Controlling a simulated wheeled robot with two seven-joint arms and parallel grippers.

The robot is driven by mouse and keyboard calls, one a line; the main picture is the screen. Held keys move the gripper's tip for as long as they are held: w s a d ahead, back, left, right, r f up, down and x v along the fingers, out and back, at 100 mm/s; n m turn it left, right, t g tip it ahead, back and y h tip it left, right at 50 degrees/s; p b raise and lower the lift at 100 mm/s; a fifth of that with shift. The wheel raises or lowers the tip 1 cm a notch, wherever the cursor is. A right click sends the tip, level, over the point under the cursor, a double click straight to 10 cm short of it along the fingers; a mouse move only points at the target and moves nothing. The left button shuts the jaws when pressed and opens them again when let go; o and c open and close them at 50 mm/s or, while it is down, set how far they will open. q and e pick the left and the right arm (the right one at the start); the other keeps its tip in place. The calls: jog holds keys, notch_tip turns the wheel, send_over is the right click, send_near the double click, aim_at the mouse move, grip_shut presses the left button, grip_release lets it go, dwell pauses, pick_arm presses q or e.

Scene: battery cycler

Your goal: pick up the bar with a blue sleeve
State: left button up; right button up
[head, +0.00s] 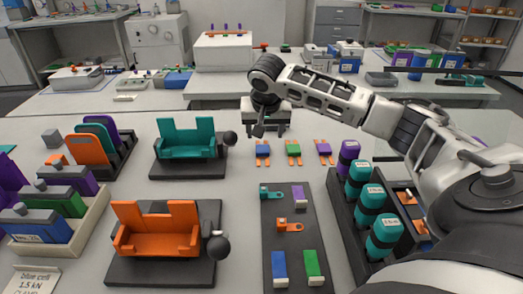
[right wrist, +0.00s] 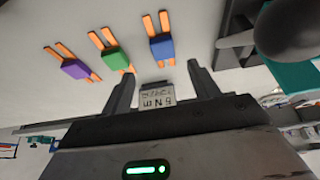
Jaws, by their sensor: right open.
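The bar with a blue sleeve (head: 263,149) lies on the table at the left end of a row of three; its orange ends stick out of the sleeve. It also shows in the right wrist view (right wrist: 162,47), just beyond the fingertips. My right gripper (head: 268,131) is above the table, behind the blue-sleeved bar in the head view. In the right wrist view its fingers (right wrist: 160,64) are apart with nothing held between them. My left gripper is not in view.
Bars with a green sleeve (head: 293,149) and a purple sleeve (head: 324,149) lie to the right. A teal seat fixture (head: 188,145) with a dark ball is left. A dark tray (head: 290,233) is in front. A "5 N m" label (right wrist: 157,100) shows between the fingers.

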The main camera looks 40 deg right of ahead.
aim_at(263, 149)
jog(key=x, duration=0.8)
jog(key=shift+w+a+p, duration=0.1)
jog(key=shift+a+p, duration=0.1)
jog(key=shift+p, duration=0.1)
jog(key=c, duration=1.1)
